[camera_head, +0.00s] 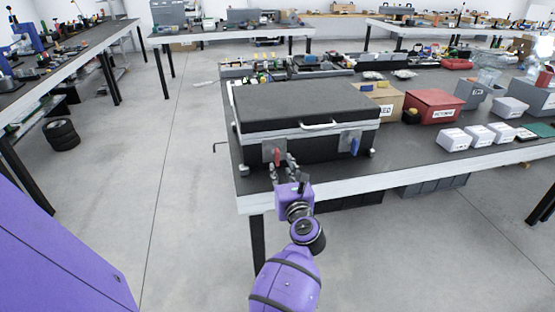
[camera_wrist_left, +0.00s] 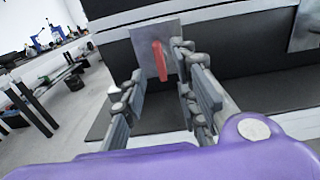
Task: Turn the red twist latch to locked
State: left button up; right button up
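The red twist latch (camera_head: 277,157) sits on a grey metal plate on the left front of a black case (camera_head: 305,104). In the left wrist view the red latch (camera_wrist_left: 160,60) looks close to upright with a slight tilt. My left gripper (camera_head: 285,165) is in front of the case, just beside the latch. In the left wrist view its fingers (camera_wrist_left: 157,80) are spread apart, with the latch between them in the picture, nearer the right finger. I cannot tell whether a finger touches it. My right gripper is not in view.
A blue latch (camera_head: 355,146) is on the case's right front, and a light handle (camera_head: 320,125) is between the latches. The case stands near the front edge of the table (camera_head: 420,165). A red box (camera_head: 433,106) and white boxes (camera_head: 478,135) stand to the right.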

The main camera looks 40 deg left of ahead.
aim_at(278, 160)
pick_arm(q)
jog(key=x, duration=0.6)
jog(key=shift+c, duration=0.3)
grip_shut()
